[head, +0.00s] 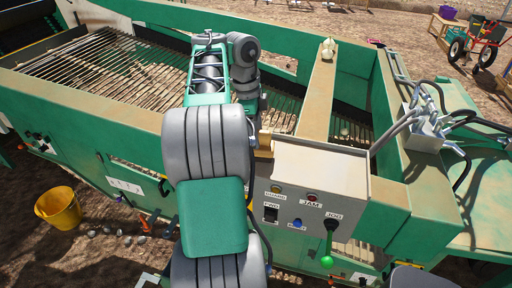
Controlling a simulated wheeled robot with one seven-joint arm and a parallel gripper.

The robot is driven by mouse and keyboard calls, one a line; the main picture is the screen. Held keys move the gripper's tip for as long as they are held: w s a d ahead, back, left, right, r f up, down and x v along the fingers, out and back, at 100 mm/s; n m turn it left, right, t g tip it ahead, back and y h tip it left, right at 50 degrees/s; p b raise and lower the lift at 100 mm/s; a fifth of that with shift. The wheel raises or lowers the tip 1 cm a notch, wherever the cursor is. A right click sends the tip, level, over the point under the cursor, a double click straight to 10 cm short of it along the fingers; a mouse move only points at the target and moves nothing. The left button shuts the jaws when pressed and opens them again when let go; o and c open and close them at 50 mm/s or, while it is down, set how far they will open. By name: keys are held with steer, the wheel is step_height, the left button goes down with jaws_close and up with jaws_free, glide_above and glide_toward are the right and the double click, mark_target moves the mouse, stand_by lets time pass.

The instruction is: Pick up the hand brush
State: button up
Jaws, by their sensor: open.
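I cannot make out the hand brush for certain. A small tan, wood-coloured piece (265,141) shows just right of my arm, at the left end of the grey control box; most of it is hidden, and I cannot tell whether it is the brush. My arm reaches forward over the green machine and bends back down at the wrist. My gripper (257,104) is at the end of this bend, partly hidden behind my arm and close above the tan piece. Its fingertips do not show clearly. I see nothing held in it.
The control box (320,170) has buttons and a green-knobbed lever (328,245). A rusty beam (318,95) runs back from it, with an onion-like pale object (328,48) on top. Slatted conveyor (105,62) lies left. A yellow bucket (60,207) stands on the ground. Cables and fittings (425,125) crowd the right.

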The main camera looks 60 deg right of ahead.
steer(key=shift+c, duration=0.6)
jaws_close()
stand_by(0.9)
